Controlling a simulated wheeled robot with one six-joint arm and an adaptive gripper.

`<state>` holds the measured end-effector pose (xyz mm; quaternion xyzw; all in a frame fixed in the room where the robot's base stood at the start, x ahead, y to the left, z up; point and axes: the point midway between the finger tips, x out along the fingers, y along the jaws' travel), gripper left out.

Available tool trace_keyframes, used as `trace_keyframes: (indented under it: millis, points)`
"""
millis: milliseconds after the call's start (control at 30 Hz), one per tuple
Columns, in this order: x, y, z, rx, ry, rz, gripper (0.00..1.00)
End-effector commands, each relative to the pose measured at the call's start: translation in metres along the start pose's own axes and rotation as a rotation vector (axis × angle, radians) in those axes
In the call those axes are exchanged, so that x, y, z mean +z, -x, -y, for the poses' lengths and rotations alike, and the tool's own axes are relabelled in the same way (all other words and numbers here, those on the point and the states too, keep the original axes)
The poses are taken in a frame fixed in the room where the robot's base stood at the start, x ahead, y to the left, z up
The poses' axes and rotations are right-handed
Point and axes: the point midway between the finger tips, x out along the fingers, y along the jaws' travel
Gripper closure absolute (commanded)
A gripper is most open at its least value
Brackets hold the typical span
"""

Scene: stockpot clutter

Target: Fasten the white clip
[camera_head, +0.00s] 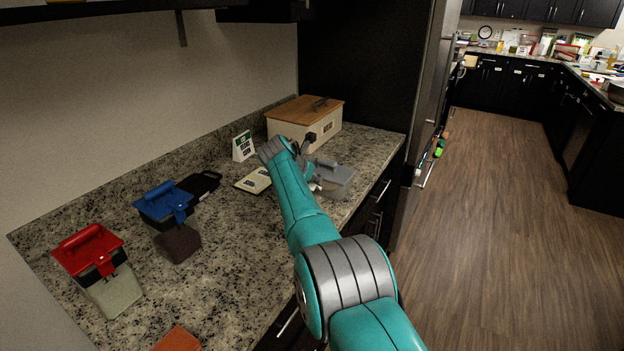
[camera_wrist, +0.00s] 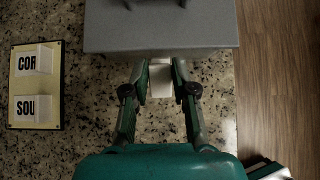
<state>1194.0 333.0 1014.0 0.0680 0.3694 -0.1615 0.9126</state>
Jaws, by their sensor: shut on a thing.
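The white clip (camera_wrist: 161,84) is at the front edge of a grey lidded box (camera_wrist: 160,35) in the wrist view. My gripper (camera_wrist: 161,77) is shut on the clip, with one finger on each side of it. In the head view the grey box (camera_head: 334,180) stands near the counter's front edge, and only a bit of the white clip (camera_head: 315,187) shows beside my arm. My gripper is mostly hidden behind my wrist there. I cannot tell whether the clip is latched.
A board (camera_wrist: 36,85) with word tiles lies left of the grey box. A wooden-lidded box (camera_head: 308,111) stands behind, beside a small sign (camera_head: 243,146). Blue-lidded (camera_head: 163,201) and red-lidded (camera_head: 86,247) boxes stand at left. The counter ends at the right.

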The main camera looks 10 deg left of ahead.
Motion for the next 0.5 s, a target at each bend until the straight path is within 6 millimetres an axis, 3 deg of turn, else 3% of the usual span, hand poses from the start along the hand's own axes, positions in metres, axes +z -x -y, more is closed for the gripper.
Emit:
trace_keyframes:
  millis: [200,233,300,500]
  points:
    - [-0.0001,-0.0006,0.0007,-0.001,0.000,0.000,1.00]
    - [-0.0002,-0.0006,0.0007,-0.001,0.000,0.000,0.69]
    - [-0.0001,-0.0005,0.0007,-0.001,0.000,0.000,0.51]
    - [0.0000,-0.0003,0.0004,-0.001,0.000,0.000,0.48]
